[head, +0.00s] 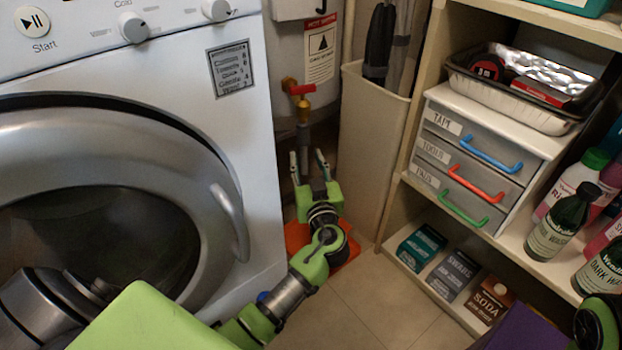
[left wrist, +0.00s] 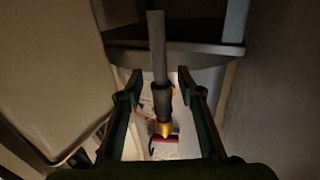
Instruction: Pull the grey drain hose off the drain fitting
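The grey drain hose (head: 304,134) hangs below the brass drain fitting (head: 305,104) with its red handle (head: 302,89), on the tank beside the washer. In the left wrist view the hose (left wrist: 158,50) runs down to a dark collar seated on the brass fitting (left wrist: 163,128). My left gripper (head: 306,156) is low under the fitting, pointing up. In the left wrist view its fingers (left wrist: 158,85) are open, one on each side of the hose, with gaps visible on both sides. The hose's lower end is hidden behind the gripper in the head view. My right gripper does not show clearly.
The washer (head: 258,140) stands close on the left. A tall beige bin (head: 365,150) with dark rods is close on the right. Shelves hold a drawer unit (head: 470,165), bottles (head: 562,222) and small boxes (head: 453,275). An orange-red thing (head: 296,236) lies on the floor below.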

